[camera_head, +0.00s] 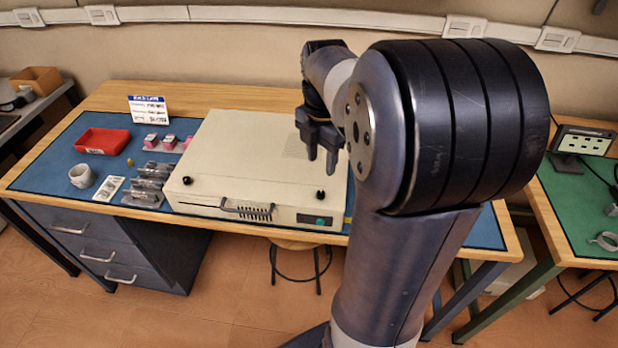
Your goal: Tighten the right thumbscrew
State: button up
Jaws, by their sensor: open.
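A large cream-coloured case (240,160) lies flat on the blue mat of the workbench. The right thumbscrew (320,195), a small black knob, stands near the front right of its top. A matching left thumbscrew (187,180) stands near the front left. How tight either one is cannot be told. My gripper (322,165) points down over the right part of the case, above and behind the right thumbscrew. Its two fingers are apart, with nothing seen between them. My arm hides the case's back right part.
A sign (148,110) stands behind. A green-topped table (580,215) stands at the right.

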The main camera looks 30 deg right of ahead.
aim_at(320, 193)
jog(key=f, duration=1.1)
jog(key=shift+w+d, duration=0.15)
jog(key=shift+w, duration=0.05)
jog(key=shift+r, duration=0.1)
grip_shut()
